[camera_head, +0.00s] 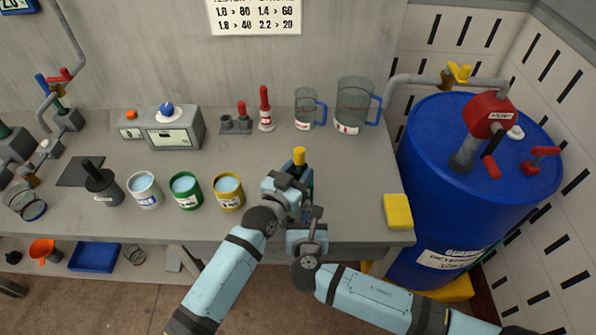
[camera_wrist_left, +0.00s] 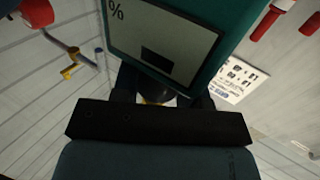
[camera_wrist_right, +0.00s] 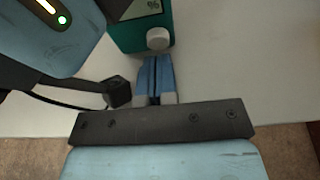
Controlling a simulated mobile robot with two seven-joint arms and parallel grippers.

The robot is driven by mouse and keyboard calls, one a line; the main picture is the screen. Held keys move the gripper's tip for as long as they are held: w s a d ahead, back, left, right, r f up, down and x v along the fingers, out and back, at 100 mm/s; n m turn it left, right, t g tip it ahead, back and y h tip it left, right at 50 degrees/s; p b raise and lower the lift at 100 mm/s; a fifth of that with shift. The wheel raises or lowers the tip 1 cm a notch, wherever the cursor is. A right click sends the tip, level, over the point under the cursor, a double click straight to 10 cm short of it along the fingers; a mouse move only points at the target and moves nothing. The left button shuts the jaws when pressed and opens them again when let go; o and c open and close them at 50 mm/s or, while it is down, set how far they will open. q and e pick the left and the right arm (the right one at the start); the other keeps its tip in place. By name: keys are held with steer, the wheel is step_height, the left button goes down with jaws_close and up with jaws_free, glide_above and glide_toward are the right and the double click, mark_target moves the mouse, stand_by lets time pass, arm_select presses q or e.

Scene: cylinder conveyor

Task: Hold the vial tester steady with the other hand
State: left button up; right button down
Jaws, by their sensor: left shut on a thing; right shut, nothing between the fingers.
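The vial tester (camera_head: 308,182) is a teal device held over the front of the workbench, partly hidden by my grippers in the head view. A dark part with a yellow end (camera_head: 299,153) sticks up at it. My left gripper (camera_head: 291,181) is shut on the tester. The tester's grey screen with a % sign fills the top of the left wrist view (camera_wrist_left: 165,35). My right gripper (camera_head: 304,223) is shut and empty, just below the tester. In the right wrist view its closed blue fingers (camera_wrist_right: 155,72) point at the tester's white knob (camera_wrist_right: 158,38); I cannot tell whether they touch.
Several cups, including a green one (camera_head: 186,190), stand left of my left gripper. Two clear beakers (camera_head: 353,105) stand behind. A yellow block (camera_head: 397,211) lies at the bench's right edge. A large blue drum (camera_head: 440,190) stands to the right.

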steer(key=shift+w, duration=1)
stand_by(0.6)
steer(key=shift+s, duration=3)
arm_select(q)
steer(key=o, duration=1.1)
